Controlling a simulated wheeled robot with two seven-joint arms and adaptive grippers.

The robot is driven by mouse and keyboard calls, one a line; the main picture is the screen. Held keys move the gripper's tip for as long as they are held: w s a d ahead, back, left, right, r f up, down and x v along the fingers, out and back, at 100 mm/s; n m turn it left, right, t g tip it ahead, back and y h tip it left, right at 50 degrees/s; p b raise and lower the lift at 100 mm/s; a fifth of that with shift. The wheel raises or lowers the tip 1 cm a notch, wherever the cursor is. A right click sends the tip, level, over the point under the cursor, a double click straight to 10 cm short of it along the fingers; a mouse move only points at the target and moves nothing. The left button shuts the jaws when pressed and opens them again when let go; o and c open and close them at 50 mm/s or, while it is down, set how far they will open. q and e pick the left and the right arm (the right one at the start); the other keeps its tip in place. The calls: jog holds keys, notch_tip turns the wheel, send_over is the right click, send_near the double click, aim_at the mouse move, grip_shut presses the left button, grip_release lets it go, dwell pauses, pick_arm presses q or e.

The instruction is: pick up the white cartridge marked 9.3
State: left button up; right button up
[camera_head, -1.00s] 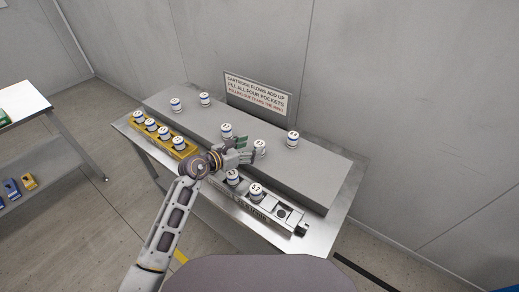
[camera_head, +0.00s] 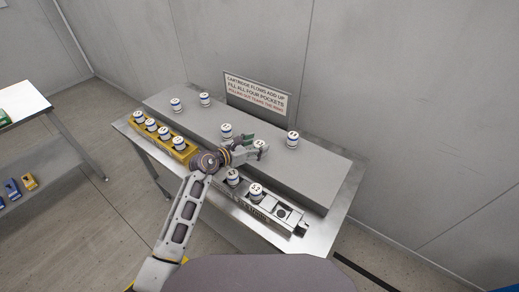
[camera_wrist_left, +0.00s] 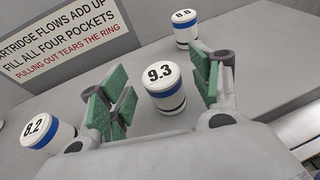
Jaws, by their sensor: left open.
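The white cartridge marked 9.3 (camera_wrist_left: 163,92) stands upright with a blue band in the left wrist view, between the green pads of my left gripper (camera_wrist_left: 160,95). Grey surface shows between it and the pads, so they do not appear to grip it. In the head view the cartridge (camera_head: 261,145) is on the raised grey block, partly hidden by my left gripper (camera_head: 252,147). My left gripper is open. My right gripper is not in view.
Cartridge 8.2 (camera_wrist_left: 47,139) stands close to the left finger; cartridge 8.8 (camera_wrist_left: 185,30) is behind to the right. A yellow rack (camera_head: 186,155) holds several cartridges. A grey pocketed fixture (camera_head: 270,213) holds two. A sign (camera_head: 255,94) stands behind the block (camera_head: 310,170).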

aim_at(259, 143)
pick_arm(q)
jog(key=shift+x, duration=0.8)
jog(key=shift+w+d, duration=0.2)
jog(key=shift+f, duration=0.1)
jog(key=shift+c, duration=0.7)
jog(key=c, duration=0.9)
jog(key=shift+c, duration=0.9)
jog(key=shift+r, duration=0.5)
notch_tip(259, 143, up, 8)
jog(key=shift+f, duration=0.1)
jog(key=shift+r, duration=0.65)
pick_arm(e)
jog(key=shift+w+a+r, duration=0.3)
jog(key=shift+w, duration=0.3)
